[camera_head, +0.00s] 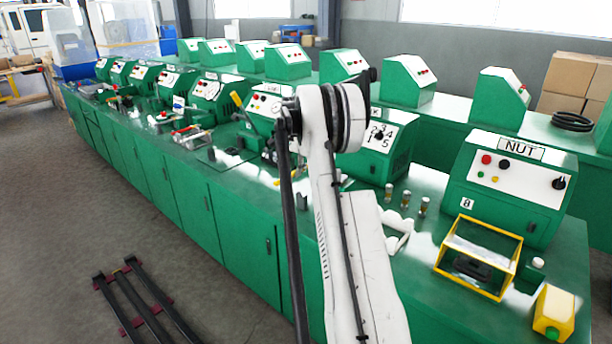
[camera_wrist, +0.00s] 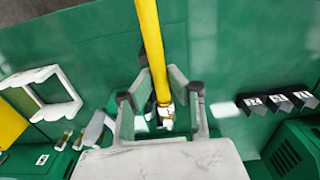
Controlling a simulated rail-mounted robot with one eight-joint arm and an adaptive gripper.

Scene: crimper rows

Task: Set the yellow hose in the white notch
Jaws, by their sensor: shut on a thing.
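The yellow hose (camera_wrist: 151,45) runs from the top edge of the wrist view down between the fingers of my gripper (camera_wrist: 158,82). My gripper is shut on it. The hose's near end has a pale metal-looking fitting (camera_wrist: 165,113). A white open-sided bracket (camera_wrist: 68,85) shows at the left of the wrist view, apart from the hose. A white notched piece (camera_head: 397,238) stands on the green bench in the head view, right of my arm. My gripper is hidden behind my arm there.
Green machines line the bench, including one marked NUT (camera_head: 508,180). Small metal cylinders (camera_head: 406,200) stand near the white piece. A yellow-framed box (camera_head: 478,256) and a yellow block (camera_head: 553,312) stand at the right. Dark numbered blocks (camera_wrist: 278,101) show in the wrist view.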

